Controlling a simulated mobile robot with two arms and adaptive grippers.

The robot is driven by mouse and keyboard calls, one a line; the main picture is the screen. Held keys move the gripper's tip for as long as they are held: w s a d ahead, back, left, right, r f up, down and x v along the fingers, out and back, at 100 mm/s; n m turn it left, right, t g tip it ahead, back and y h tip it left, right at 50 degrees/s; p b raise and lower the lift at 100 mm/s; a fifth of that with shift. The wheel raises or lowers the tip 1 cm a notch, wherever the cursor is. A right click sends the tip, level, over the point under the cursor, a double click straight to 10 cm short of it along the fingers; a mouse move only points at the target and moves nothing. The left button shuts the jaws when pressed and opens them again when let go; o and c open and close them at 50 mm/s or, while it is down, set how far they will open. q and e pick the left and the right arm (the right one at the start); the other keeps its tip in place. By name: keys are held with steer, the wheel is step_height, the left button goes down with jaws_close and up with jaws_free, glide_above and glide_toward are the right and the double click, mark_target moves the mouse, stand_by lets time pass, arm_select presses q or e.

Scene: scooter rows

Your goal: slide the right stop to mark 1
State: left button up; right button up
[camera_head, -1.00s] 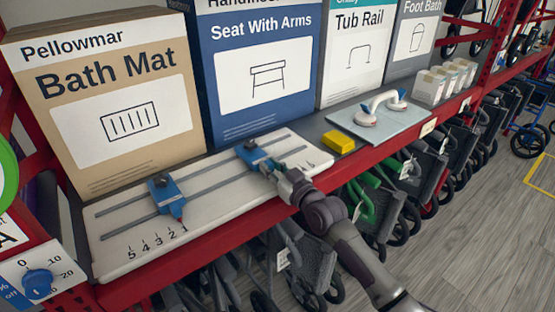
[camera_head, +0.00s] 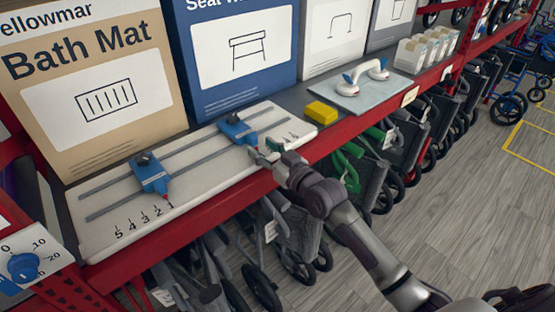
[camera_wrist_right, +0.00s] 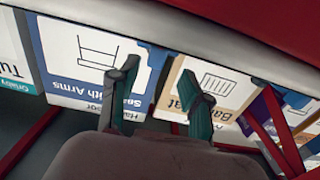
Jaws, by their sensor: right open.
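A pale board (camera_head: 190,188) with two grey rails lies on the red shelf. The right stop (camera_head: 238,130), a blue block with a dark knob, sits across the rails right of the middle. The left stop (camera_head: 150,174), also blue, has its red tip near the 1 of the left scale (camera_head: 145,219). The right scale (camera_head: 291,133) is partly hidden by my right gripper (camera_head: 267,152). That gripper is open just in front of the right stop, and contact cannot be told. Its teal fingers are apart and empty in the wrist view (camera_wrist_right: 160,100). My left gripper is not in view.
Large boxes stand close behind the board: Bath Mat (camera_head: 95,95) and Seat With Arms (camera_head: 240,60). A yellow block (camera_head: 321,112) and a plate with a white handle (camera_head: 372,93) are to the right. A blue dial (camera_head: 22,266) is at lower left. Folded walkers fill the space below.

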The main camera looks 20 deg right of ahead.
steer(key=v, duration=0.7)
steer(key=shift+s, duration=0.25)
steer(key=shift+r, duration=0.1)
